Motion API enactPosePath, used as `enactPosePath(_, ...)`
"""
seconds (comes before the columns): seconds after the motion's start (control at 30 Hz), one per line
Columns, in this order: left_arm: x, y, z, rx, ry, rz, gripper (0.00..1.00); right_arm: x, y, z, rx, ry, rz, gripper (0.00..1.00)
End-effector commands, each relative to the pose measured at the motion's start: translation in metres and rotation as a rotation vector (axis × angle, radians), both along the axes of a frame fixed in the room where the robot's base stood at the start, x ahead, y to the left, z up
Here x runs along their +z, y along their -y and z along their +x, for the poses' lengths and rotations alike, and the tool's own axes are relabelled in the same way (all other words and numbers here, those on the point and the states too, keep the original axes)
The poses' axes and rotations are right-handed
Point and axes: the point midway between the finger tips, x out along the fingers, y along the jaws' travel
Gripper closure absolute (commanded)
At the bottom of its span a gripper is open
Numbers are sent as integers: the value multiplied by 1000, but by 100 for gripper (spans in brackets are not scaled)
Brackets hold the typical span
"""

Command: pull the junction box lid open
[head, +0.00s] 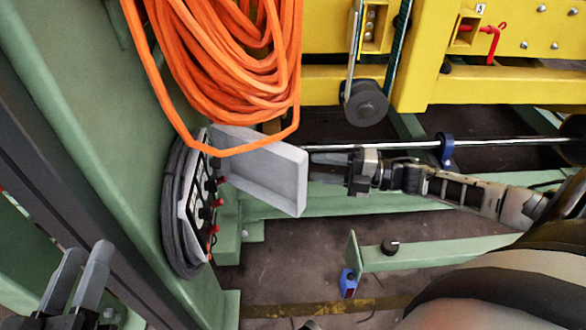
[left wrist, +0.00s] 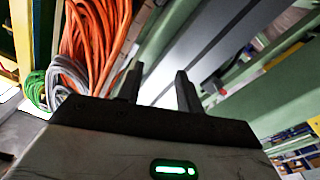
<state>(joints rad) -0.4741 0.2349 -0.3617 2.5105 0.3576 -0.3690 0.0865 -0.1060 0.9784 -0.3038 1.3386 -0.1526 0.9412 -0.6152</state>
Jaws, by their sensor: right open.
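The junction box (head: 201,200) is mounted on the green post in the head view, its face showing red-tipped connectors. Its light grey lid (head: 262,172) stands out from the box to the right, swung well away from the face. My right gripper (head: 316,168) comes in from the right, open, with its fingertips at the lid's right edge. The lid partly hides the tips, so contact is unclear. My left gripper (head: 84,270) is open and empty at the lower left, away from the box. Its two separated fingers also show in the left wrist view (left wrist: 158,88).
A coil of orange cable (head: 235,60) hangs just above the lid, its lowest loop crossing in front of it. A yellow frame (head: 430,60) and a metal rod (head: 390,145) lie behind my right arm.

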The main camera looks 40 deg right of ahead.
Motion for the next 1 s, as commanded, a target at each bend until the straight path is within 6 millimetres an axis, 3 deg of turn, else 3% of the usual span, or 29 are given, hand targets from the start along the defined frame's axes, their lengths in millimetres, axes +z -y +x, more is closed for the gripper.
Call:
enactPosePath(0.3, 26, -4, 10, 32, 244, 63, 64, -1, -41, 39, 1, 2, 1, 60)
enactPosePath(0.77, 35, -5, 10, 41, 306, 77, 64, 0, -50, 48, 0, 0, 0, 60)
enactPosePath(0.9, 35, -5, 10, 41, 306, 76, 64, 0, -50, 47, 0, 0, 0, 96)
enactPosePath(1.0, 35, -5, 10, 41, 305, 76, 64, 0, -50, 47, 0, 0, 0, 100)
